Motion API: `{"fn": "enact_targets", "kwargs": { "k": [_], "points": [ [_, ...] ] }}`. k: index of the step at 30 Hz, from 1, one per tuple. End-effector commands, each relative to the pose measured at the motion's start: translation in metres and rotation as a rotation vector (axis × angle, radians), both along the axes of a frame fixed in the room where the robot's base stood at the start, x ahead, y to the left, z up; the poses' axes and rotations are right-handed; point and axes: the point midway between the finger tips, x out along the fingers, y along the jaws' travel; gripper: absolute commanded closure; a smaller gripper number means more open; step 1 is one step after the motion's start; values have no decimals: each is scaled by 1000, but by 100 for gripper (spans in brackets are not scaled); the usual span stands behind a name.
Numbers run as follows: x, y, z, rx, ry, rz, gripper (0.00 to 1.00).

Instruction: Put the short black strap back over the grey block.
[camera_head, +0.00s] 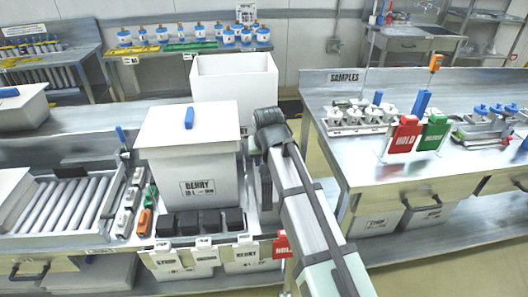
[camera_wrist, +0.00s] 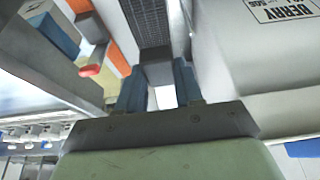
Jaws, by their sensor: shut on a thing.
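In the wrist view my gripper (camera_wrist: 159,78) has its two blue-grey fingers closed on a small dark piece (camera_wrist: 158,71), which looks like the short black strap. Its ends are hard to make out. A dark ribbed surface (camera_wrist: 151,22) lies just beyond the fingertips; whether the piece touches it I cannot tell. I cannot pick out the grey block with certainty. In the head view my arm reaches up from the bottom right, and its own links hide the fingers and what they hold.
A white box (camera_head: 188,155) labelled BERRY stands left of my arm, and also fills the wrist view's right side (camera_wrist: 240,60). Several black blocks (camera_head: 200,222) line its front. An orange item (camera_head: 145,222) and a roller conveyor (camera_head: 65,205) are left. The SAMPLES bench (camera_head: 350,160) is right.

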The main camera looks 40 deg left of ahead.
Motion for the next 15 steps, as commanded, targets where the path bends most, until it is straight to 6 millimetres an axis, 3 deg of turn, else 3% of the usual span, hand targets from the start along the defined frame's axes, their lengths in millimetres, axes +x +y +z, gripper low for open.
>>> {"fn": "enact_targets", "kwargs": {
  "k": [15],
  "points": [
    [0, 0, -51, -1, 1, 0, 100]
  ]
}}
